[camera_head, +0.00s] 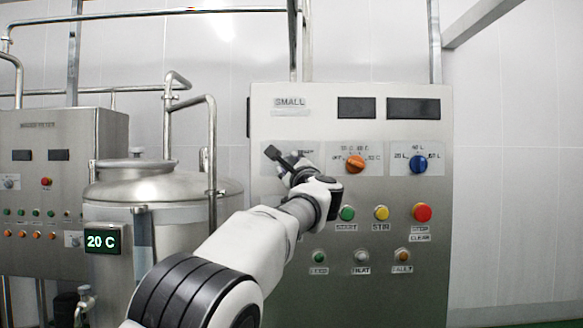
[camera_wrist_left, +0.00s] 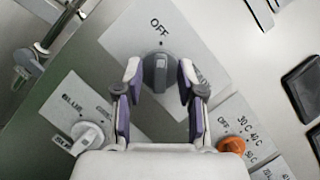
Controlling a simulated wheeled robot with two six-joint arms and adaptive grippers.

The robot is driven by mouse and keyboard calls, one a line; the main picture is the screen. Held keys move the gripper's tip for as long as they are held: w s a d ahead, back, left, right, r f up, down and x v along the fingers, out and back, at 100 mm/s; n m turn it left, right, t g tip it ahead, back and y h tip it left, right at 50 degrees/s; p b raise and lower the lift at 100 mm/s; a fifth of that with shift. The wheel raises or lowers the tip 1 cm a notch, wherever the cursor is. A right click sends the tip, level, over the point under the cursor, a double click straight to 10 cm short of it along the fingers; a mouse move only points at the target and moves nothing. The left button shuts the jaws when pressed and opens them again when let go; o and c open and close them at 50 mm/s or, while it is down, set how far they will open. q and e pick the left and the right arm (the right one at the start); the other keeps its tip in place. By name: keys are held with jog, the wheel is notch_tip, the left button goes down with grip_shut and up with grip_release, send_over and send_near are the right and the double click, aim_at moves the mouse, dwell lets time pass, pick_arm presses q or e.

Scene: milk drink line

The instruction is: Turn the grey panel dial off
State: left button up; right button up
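The grey panel dial (camera_wrist_left: 157,74) is in the upper middle of the left wrist view, on a light plate with the word OFF above it. Its raised grip runs nearly up and down in that view, in line with the small dot under OFF. My left gripper (camera_wrist_left: 160,72) is open, with one fingertip on each side of the dial and narrow gaps showing. In the head view my left gripper (camera_head: 286,155) is at the panel's upper left and hides the dial. My right gripper is in neither view.
The steel control panel (camera_head: 300,230) also carries an orange dial (camera_head: 356,163), a blue dial (camera_head: 418,164), and several buttons, including a red one (camera_head: 422,212). A pale dial (camera_wrist_left: 88,137) is at lower left in the wrist view. A steel tank (camera_head: 150,190) stands left of the panel.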

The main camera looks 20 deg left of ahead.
pick_arm(q)
jog(key=v, duration=0.7)
jog(key=shift+s, duration=0.3)
